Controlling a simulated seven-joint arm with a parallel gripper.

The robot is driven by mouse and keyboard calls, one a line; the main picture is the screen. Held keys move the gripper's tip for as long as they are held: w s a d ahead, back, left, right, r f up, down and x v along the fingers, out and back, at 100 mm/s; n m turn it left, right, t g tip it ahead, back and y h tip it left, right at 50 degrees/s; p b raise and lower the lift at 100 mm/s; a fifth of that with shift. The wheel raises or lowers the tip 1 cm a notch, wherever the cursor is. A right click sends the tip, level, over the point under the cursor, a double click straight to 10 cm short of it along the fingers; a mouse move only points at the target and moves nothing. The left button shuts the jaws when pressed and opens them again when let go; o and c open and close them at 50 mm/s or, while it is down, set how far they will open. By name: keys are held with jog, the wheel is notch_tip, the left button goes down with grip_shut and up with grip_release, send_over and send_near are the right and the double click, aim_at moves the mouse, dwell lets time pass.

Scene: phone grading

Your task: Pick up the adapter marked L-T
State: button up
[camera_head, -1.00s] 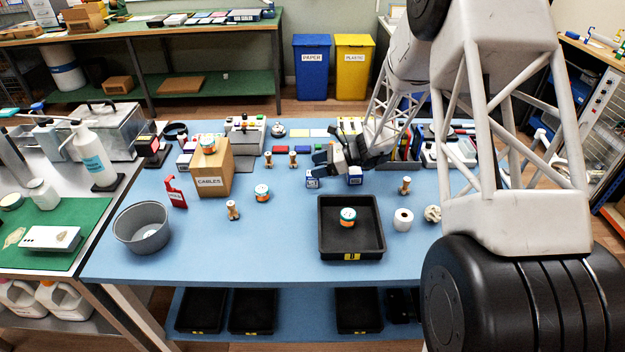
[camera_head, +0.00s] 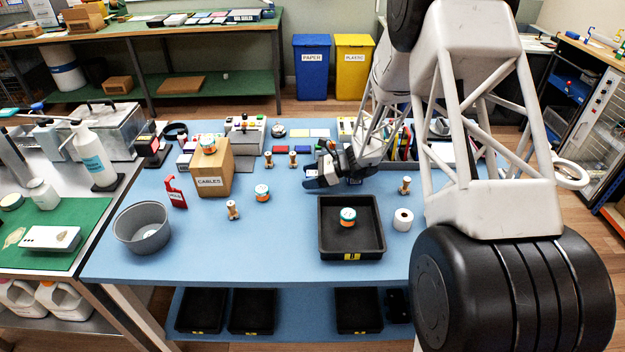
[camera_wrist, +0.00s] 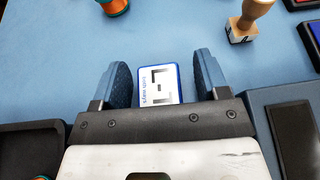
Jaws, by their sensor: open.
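A small blue block with a white label (camera_wrist: 160,86), which looks like the adapter, lies between the fingers in the wrist view. My gripper (camera_wrist: 160,68) is open, with one blue-grey finger on each side of the block and a gap visible on both sides. In the head view my gripper (camera_head: 311,181) is low over the blue table behind the black tray (camera_head: 326,243). There it hides most or all of the block.
A blue-framed dark panel (camera_wrist: 296,130) is at the right. The cardboard CABLES box (camera_head: 211,170) stands left of my gripper.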

aim_at(310, 173)
dwell(0.3)
jog(key=c, duration=1)
jog(key=shift+r, duration=0.1)
jog(key=shift+r, duration=4.9)
